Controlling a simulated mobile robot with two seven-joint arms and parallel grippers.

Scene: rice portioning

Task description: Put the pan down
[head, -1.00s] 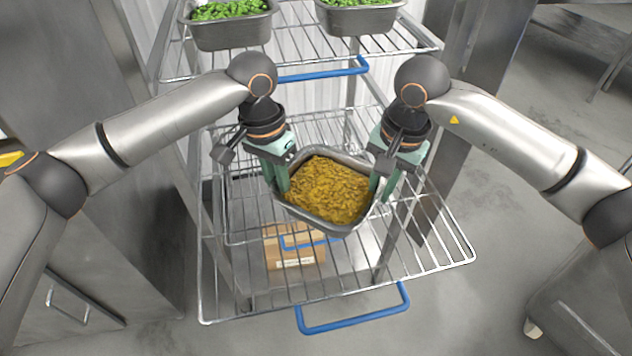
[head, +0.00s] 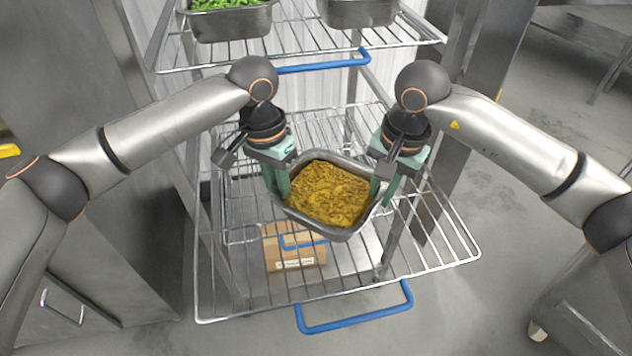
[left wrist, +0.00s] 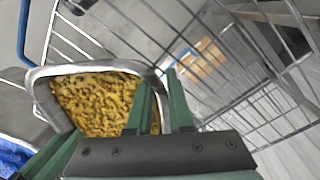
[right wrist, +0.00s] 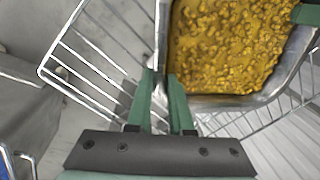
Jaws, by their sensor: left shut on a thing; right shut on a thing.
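The metal pan (head: 342,233) is filled with yellow-brown food and is over the pulled-out middle wire shelf (head: 430,262) in the head view. My left gripper (head: 282,190) is shut on the pan's left rim. My right gripper (head: 381,190) is shut on its right rim. In the left wrist view the pan's rim (left wrist: 100,66) runs between the green fingers. In the right wrist view the pan's rim (right wrist: 163,40) meets the fingers. I cannot tell whether the pan's base touches the wires.
An upper wire shelf (head: 300,52) holds two metal pans, one with green food (head: 232,24). A cardboard box (head: 293,255) sits below the middle shelf. A blue handle (head: 355,318) is at the shelf front. Bare wires lie in front of and right of the pan.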

